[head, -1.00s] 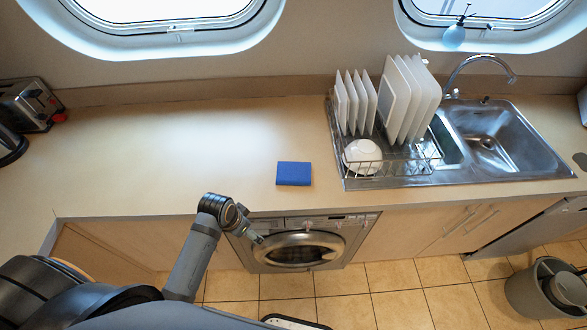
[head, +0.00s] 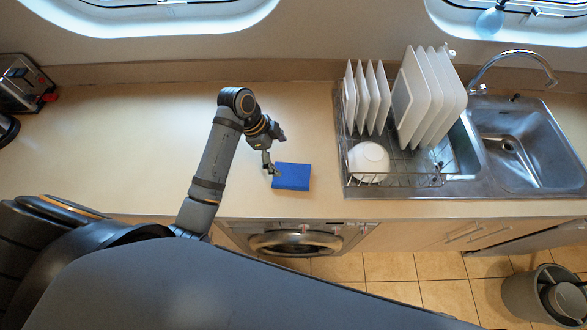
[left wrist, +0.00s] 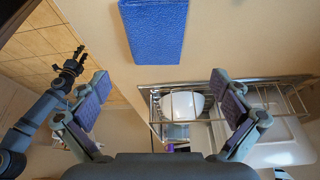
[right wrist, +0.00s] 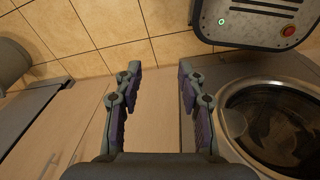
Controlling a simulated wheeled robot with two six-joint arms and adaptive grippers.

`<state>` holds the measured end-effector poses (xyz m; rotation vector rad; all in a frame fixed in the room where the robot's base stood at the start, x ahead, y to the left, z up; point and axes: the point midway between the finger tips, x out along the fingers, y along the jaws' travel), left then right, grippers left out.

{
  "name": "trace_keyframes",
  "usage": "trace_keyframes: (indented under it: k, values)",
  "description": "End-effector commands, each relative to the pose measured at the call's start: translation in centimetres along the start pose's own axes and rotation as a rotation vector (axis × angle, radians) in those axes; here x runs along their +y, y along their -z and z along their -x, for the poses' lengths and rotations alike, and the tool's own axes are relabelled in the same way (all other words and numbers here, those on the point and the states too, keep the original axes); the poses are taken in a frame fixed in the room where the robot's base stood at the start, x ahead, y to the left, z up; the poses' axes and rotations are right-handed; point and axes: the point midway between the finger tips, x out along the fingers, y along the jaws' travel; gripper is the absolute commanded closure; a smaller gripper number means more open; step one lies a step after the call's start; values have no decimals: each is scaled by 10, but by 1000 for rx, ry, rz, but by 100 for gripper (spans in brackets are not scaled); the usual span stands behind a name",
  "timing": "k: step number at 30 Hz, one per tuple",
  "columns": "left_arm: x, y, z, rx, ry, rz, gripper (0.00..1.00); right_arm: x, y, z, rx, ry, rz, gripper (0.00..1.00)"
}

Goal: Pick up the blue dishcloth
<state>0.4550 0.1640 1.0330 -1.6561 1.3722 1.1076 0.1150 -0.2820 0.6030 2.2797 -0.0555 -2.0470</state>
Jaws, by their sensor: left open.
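The blue dishcloth (head: 291,176) lies flat on the counter, left of the dish rack. It also shows at the top of the left wrist view (left wrist: 155,30), beyond the fingertips. My left gripper (head: 275,152) is open and empty above the counter, close to the cloth's upper left side. One finger appears to overlap the cloth's left edge in the head view; I cannot tell whether it touches. In the left wrist view the open fingers (left wrist: 162,85) have nothing between them. My right gripper (right wrist: 158,73) is open and empty, over the floor in front of the cabinets.
The dish rack (head: 400,178) with plates and a white bowl (head: 368,160) stands right of the cloth, beside the sink (head: 520,145). A toaster (head: 22,85) is at the far left. The washing machine (head: 295,240) is below the counter.

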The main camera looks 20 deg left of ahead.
Motion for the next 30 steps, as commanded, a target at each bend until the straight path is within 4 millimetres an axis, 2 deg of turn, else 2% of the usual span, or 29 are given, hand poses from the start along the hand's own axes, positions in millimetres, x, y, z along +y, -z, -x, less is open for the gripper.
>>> trace_keyframes:
  k: [3, 7, 11, 14, 18, 22, 30]
  values:
    - [2, 2, -21, 3, -6, 4, 0, 0, -17, 9, -26, 1, 1, 60]
    - [1, 0, -38, 1, -2, 4, 0, -1, -24, 12, -37, 2, 1, 60]
    - [1, 0, -42, -1, -1, 2, 0, -2, -18, 12, -29, 3, 0, 60]
    - [3, -2, -47, 0, -3, 4, 0, -3, -5, 18, -10, 5, -2, 60]
    - [6, -9, -69, -2, -5, 6, 0, -4, 9, 34, 9, 8, -4, 60]
    - [5, -9, -89, 0, -3, 5, 0, -4, 6, 35, 4, 9, -4, 60]
    - [4, -10, -94, -2, 1, 3, 1, -4, -8, 35, -17, 8, -2, 60]
